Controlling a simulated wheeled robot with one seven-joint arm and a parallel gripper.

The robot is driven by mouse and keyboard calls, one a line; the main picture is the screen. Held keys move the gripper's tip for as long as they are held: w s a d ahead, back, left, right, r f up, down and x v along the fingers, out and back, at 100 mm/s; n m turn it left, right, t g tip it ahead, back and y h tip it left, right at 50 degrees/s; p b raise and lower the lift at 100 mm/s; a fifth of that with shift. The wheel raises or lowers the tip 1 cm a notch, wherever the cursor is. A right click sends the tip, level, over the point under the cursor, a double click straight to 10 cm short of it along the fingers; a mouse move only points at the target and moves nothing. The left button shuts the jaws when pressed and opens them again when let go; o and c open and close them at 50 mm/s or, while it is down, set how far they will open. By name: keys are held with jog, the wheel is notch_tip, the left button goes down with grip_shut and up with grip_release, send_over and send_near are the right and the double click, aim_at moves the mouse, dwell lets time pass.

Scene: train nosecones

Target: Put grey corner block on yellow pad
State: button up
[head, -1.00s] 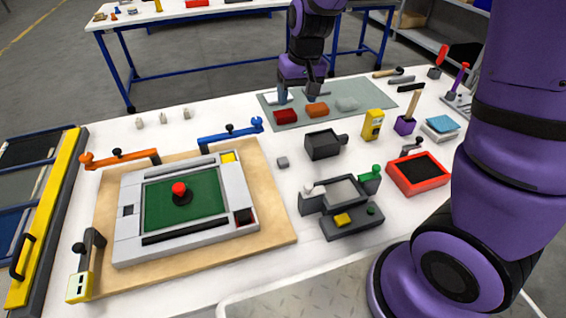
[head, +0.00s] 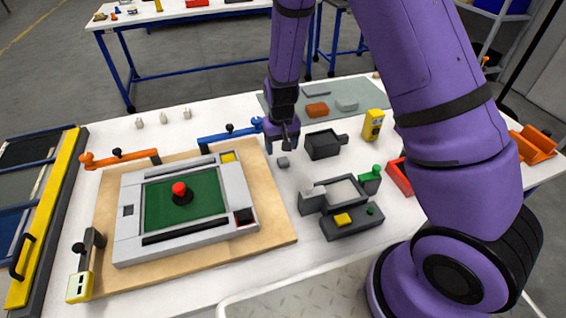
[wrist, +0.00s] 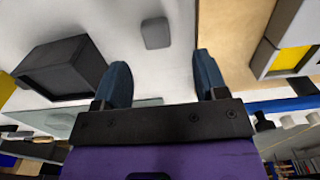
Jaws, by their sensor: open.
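The small grey corner block (head: 283,161) lies on the white table, between the wooden board and a dark open box. In the wrist view the block (wrist: 156,33) shows beyond the gap between my fingertips, apart from them. My gripper (head: 282,146) points down just above and behind the block, open and empty; both blue fingers also show in the wrist view (wrist: 162,72). A yellow pad (head: 228,157) is set in the top right corner of the grey frame (head: 236,188); it also shows at the wrist view's right edge (wrist: 291,60).
The dark box (head: 322,146) stands close right of the block. A blue-handled clamp (head: 228,134) is close on the left. A grey fixture (head: 340,195) with another yellow patch (head: 342,218) stands in front. A red button (head: 180,189) rises from the green panel.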

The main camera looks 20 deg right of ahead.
aim_at(284, 161)
jog(key=shift+s+d+f, duration=0.1)
jog(key=shift+s+f, duration=0.05)
jog(key=shift+f, duration=1.3)
jog(key=shift+s+d+f, duration=0.1)
jog(key=shift+s+f, duration=0.05)
jog(key=shift+f, duration=1.25)
jog(key=c, duration=1.1)
